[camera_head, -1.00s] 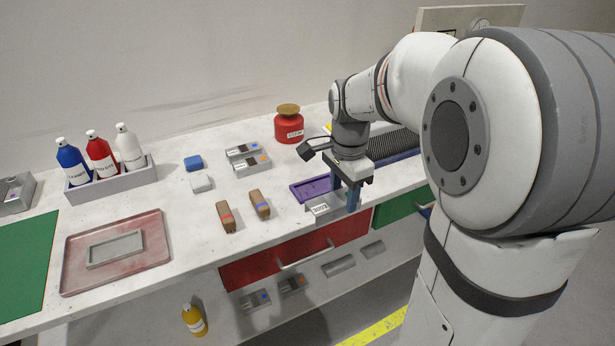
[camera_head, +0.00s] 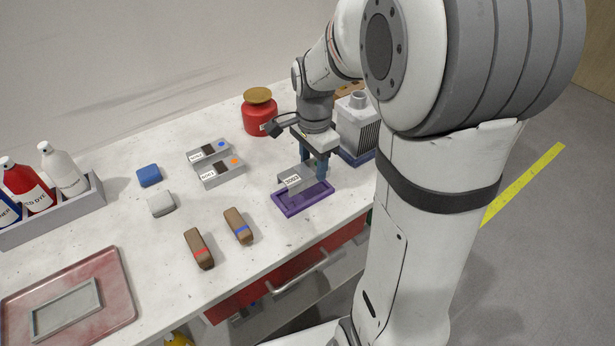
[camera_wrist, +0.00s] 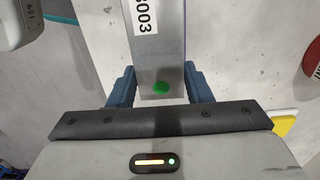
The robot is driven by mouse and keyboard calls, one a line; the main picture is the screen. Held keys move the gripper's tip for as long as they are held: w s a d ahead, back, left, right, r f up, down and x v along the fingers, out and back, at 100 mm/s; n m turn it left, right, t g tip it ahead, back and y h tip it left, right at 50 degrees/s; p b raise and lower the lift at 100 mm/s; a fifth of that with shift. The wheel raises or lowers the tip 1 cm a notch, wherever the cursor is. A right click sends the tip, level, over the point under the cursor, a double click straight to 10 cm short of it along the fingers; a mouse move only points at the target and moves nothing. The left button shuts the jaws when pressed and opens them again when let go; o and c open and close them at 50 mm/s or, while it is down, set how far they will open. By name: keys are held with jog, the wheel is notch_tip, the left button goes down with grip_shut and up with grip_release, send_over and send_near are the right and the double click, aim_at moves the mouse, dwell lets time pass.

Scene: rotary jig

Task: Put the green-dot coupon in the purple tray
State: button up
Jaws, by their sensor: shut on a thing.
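The green-dot coupon is a grey metal piece with a white number label (camera_head: 294,179). In the wrist view the coupon (camera_wrist: 160,60) shows its label and a green dot near one end. My gripper (camera_head: 314,166) is shut on it; in the wrist view the blue fingers (camera_wrist: 160,88) stand on both sides of it. The purple tray (camera_head: 316,203) lies on the bench just below the coupon. The coupon appears above the tray's back part; I cannot tell whether it touches the tray. The dot is not visible in the head view.
Two other grey coupons (camera_head: 222,172) with blue and orange dots lie to the left. Two brown brushes (camera_head: 199,248) lie in front of them. A red jar (camera_head: 260,112) stands behind, and a grey-white machine (camera_head: 357,125) stands right of my gripper. Open bench lies left of the tray.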

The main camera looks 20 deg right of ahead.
aim_at(312, 168)
jog(key=shift+s+a+f, duration=0.1)
jog(key=shift+a+f, duration=0.05)
jog(key=shift+f, duration=2.05)
jog(key=shift+f+b, duration=0.2)
jog(key=shift+b, duration=0.1)
jog(key=o, duration=1.4)
jog(key=shift+c, duration=0.2)
